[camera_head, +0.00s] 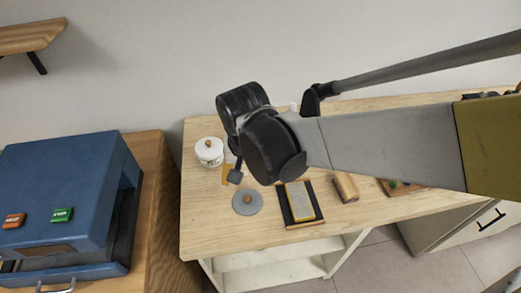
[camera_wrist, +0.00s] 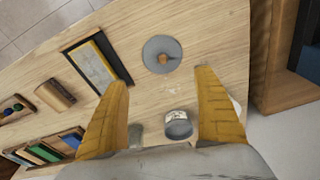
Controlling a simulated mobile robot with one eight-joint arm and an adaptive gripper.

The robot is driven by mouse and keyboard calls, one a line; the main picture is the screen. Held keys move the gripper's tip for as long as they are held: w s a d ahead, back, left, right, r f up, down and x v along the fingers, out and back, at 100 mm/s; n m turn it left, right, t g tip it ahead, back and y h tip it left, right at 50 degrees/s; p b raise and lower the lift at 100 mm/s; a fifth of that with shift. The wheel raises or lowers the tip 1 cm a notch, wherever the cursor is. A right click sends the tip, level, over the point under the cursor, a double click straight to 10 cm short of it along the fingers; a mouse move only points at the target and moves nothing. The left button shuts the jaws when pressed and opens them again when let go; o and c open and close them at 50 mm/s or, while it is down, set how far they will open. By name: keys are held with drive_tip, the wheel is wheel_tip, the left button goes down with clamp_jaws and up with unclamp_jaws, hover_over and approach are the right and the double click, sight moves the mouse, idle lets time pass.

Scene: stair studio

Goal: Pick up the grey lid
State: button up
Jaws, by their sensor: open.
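The grey lid (camera_head: 247,201) is a flat round disc with a small brown knob. It lies on the wooden table near its front left part, and it also shows in the wrist view (camera_wrist: 150,65), uncovered. My gripper (camera_wrist: 162,75) is open, with its two yellow fingers spread wide and nothing between the tips. In the wrist view the lid lies beyond the fingertips, roughly centred between them. In the head view my gripper (camera_head: 232,175) is partly hidden by my arm and hangs above the table, just behind the lid.
A white lidded pot (camera_head: 209,155) stands behind and left of the lid. A black tray (camera_head: 287,211) with a grey and yellow block lies right of it, then a wooden piece (camera_head: 345,187). A round grey-topped container (camera_wrist: 178,124) shows between my fingers. A blue case (camera_head: 65,185) stands left.

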sight(247, 198)
drive_tip(key=f, duration=0.2)
drive_tip(key=f+b, duration=0.1)
drive_tip(key=f, duration=0.1)
drive_tip(key=f+b, duration=0.1)
drive_tip(key=f, duration=0.1)
drive_tip(key=shift+w+a, duration=0.25)
drive_tip(key=shift+a, duration=0.15)
drive_tip(key=f+b, duration=0.1)
drive_tip(key=f, duration=0.1)
drive_tip(key=f+b, duration=0.2)
drive_tip(key=f, duration=0.1)
drive_tip(key=shift+w+f, duration=0.2)
drive_tip(key=shift+f, duration=0.05)
drive_tip(key=shift+r, duration=0.1)
drive_tip(key=shift+c, duration=1)
clamp_jaws()
